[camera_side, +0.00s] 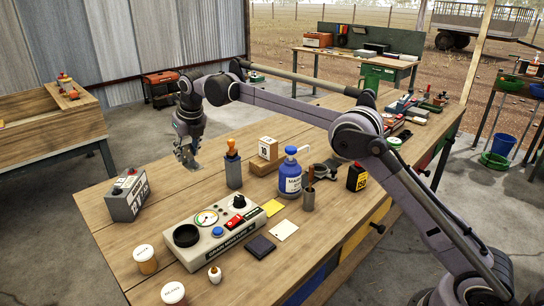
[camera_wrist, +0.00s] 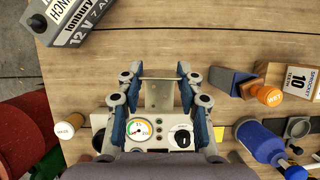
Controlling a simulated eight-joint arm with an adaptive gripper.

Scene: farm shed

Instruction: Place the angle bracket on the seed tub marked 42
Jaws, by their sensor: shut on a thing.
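My gripper (camera_side: 186,150) is held above the left part of the wooden bench, clear of the top. It is shut on the angle bracket (camera_wrist: 158,93), a small grey metal piece that shows between the two blue-padded fingers in the wrist view. In the side view the bracket (camera_side: 187,158) hangs below the fingers. Two small pale tubs with lettered lids, one near tub (camera_side: 146,259) and one at the front edge (camera_side: 173,293), stand at the bench's near left. I cannot read a 42 on any tub.
A grey control panel (camera_side: 208,238) with gauge and knobs lies in front of my gripper. A grey battery box (camera_side: 126,198) stands left. An orange-topped holder (camera_side: 233,172), a small box (camera_side: 268,148) and a blue bottle (camera_side: 290,180) stand right. Bare wood lies under the gripper.

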